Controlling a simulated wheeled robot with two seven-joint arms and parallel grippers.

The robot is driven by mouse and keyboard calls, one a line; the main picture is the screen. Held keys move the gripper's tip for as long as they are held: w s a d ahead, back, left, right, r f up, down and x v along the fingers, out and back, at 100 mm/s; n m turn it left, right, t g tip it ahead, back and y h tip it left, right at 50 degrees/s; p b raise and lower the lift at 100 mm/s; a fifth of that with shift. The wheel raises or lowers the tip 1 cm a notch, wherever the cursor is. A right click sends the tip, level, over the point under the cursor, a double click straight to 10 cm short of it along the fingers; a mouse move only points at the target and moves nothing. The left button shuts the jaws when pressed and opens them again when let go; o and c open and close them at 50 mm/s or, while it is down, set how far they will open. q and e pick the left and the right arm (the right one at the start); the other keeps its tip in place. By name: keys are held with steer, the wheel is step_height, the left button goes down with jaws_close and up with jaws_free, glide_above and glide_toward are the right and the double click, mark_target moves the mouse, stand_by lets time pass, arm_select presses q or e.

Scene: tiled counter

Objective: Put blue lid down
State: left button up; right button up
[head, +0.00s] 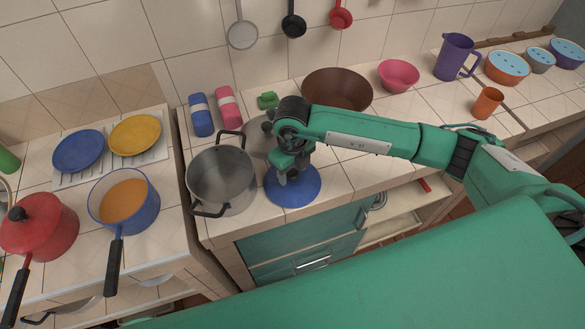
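The blue lid (301,194) shows at the counter's front part, just right of the steel pot (228,190). It looks about level; I cannot tell whether it rests on the tiles or hangs slightly above them. My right gripper (288,177) points down over the middle of the lid, with its fingers at the spot of the knob. The fingers and wrist hide the knob, and I cannot make out whether they are closed on it. My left gripper is not in view. A blue pot (152,203) with orange contents stands uncovered on the left.
A red lidded pot (45,232) stands far left, with blue (79,151) and yellow (135,135) plates behind. A brown bowl (338,88), pink bowl (398,75), purple pitcher (455,57) and orange cup (487,103) stand behind my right arm. Tiles right of the lid are clear.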

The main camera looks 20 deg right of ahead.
mark_target(292, 172)
steer(key=shift+r, duration=0.25)
step_height(292, 172, up, 12)
steer(key=b, duration=0.3)
steer(key=shift+b, duration=0.35)
steer(key=shift+f, duration=0.1)
